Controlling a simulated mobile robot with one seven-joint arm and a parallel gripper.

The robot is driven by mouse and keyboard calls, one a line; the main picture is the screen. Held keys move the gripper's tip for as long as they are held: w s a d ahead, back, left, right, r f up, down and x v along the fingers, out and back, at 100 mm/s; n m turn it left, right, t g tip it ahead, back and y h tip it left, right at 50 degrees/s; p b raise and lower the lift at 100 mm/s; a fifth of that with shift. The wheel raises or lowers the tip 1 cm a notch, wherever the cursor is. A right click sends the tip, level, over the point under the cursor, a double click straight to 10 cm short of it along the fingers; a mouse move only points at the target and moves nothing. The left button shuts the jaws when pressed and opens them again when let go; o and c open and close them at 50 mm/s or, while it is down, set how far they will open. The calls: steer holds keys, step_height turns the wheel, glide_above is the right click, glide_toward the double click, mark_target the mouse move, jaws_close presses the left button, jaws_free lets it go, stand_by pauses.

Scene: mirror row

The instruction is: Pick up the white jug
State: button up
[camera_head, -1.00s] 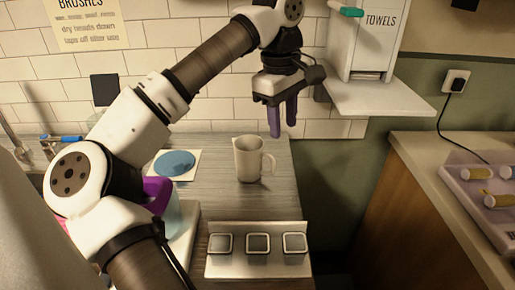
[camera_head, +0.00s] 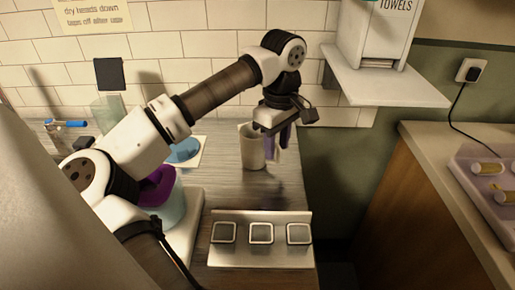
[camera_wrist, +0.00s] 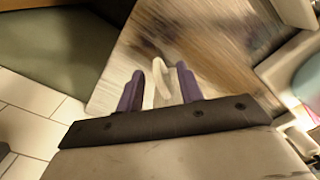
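The white jug (camera_head: 252,150) stands upright on the grey counter, partly hidden behind my gripper in the head view. Its handle is on the right side. My gripper (camera_head: 283,138) has purple fingers pointing down, at the jug's right side by the handle. In the wrist view a white part of the jug (camera_wrist: 160,72), seemingly the handle, shows between the two fingers of my gripper (camera_wrist: 158,88). The fingers are apart, with gaps beside the white part. Most of the jug is hidden in the wrist view.
A metal panel with three square frames (camera_head: 261,258) is at the counter's front. A blue disc (camera_head: 184,151) on a pale square lies left of the jug. A purple-topped container (camera_head: 158,188) stands nearer. A white towel shelf (camera_head: 385,88) juts out at right. The counter ends just right of the jug.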

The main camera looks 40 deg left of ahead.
mark_target(278, 159)
steer(key=f, duration=0.3)
steer(key=shift+d+f, duration=0.2)
steer(key=shift+f, duration=0.2)
jaws_close()
